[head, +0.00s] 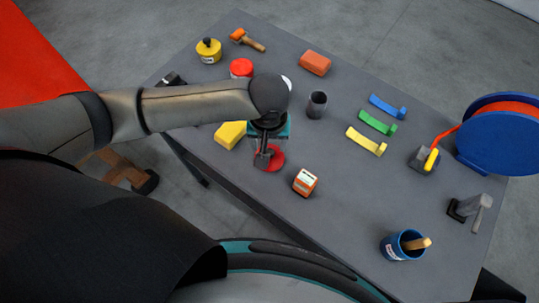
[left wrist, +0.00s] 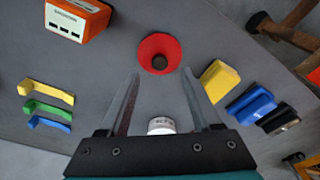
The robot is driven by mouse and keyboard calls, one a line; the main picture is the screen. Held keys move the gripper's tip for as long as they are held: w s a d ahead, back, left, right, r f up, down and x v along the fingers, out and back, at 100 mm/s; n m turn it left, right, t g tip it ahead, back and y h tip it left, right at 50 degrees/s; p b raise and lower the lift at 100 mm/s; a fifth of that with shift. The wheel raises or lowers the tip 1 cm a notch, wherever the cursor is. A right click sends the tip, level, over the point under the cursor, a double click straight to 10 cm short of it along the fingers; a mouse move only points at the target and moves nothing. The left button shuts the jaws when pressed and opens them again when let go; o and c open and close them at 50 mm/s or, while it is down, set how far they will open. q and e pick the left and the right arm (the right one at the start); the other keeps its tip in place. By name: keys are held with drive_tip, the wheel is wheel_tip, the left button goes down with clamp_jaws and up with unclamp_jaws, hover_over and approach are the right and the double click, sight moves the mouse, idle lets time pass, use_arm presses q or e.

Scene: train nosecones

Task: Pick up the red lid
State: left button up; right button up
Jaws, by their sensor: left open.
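The red lid is a round red disc with a dark knob. In the left wrist view the red lid (left wrist: 148,43) lies on the grey table just beyond my left fingertips, roughly centred between them. In the head view the red lid (head: 277,154) is partly hidden by my left gripper (head: 264,160), which points down over it. In the left wrist view my left gripper (left wrist: 161,76) is open, with nothing held between its fingers. Whether the fingers touch the lid cannot be told. My right gripper is not in view.
A yellow block (head: 229,134) lies left of the lid; an orange box (head: 305,182) stands right of it. A red-topped can (head: 241,67) and dark cup (head: 317,104) stand farther back. A blue cup (head: 403,246) stands near the front edge.

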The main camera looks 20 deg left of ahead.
sight(269, 152)
use_arm(q)
drive_tip(key=shift+w+f, duration=0.15)
drive_tip(key=shift+f, duration=0.85)
drive_tip(key=f, duration=0.3)
drive_tip(key=w+f+b, duration=0.1)
drive_tip(key=shift+a+f, duration=0.1)
drive_tip(key=shift+f, duration=0.3)
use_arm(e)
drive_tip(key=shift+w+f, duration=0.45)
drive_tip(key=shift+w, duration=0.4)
use_arm(q)
clamp_jaws()
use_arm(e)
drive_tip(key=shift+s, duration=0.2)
